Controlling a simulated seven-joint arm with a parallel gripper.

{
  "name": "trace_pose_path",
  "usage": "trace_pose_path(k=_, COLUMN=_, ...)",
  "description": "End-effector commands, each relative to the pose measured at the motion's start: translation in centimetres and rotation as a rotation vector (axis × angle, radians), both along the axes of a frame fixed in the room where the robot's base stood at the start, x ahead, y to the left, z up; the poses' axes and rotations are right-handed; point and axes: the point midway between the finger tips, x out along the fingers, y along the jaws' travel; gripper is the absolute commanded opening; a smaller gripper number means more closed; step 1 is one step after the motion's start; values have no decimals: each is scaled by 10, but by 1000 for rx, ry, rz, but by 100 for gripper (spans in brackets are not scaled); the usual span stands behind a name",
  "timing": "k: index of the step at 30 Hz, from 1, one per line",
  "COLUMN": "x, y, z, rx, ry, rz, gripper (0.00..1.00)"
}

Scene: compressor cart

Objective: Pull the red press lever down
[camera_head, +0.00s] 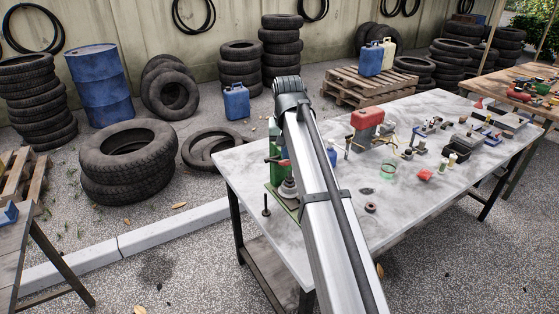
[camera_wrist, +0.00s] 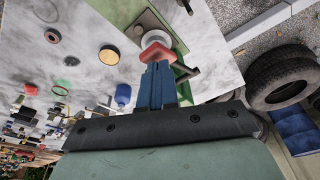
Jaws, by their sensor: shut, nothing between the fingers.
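The press (camera_head: 283,200) stands at the left end of the marble-topped table, with a green base and column. Part of its red lever (camera_head: 282,162) shows beside my arm; the rest is hidden behind the arm. In the wrist view, a red piece (camera_wrist: 166,52), which looks like part of the lever, lies just beyond my fingertips. The green press base (camera_wrist: 187,72) and a pale round part sit around it. My gripper (camera_wrist: 157,66) is shut and empty, its blue fingers together. I cannot tell whether the fingertips touch the red piece. The head view does not clearly show the gripper.
The table (camera_head: 240,160) also bears a red machine (camera_head: 367,118), a blue bottle (camera_wrist: 122,93), a green ring (camera_head: 388,171) and small parts to the right. A large tire (camera_head: 128,160) and a blue barrel (camera_head: 98,85) stand on the ground at left.

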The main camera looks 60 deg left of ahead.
Motion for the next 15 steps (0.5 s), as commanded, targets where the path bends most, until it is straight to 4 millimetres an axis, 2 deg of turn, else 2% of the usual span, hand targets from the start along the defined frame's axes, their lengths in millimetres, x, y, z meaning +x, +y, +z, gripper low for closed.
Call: trace_pose_path(k=15, x=0, y=0, z=-30, rx=0, ry=0, rz=0, gripper=0)
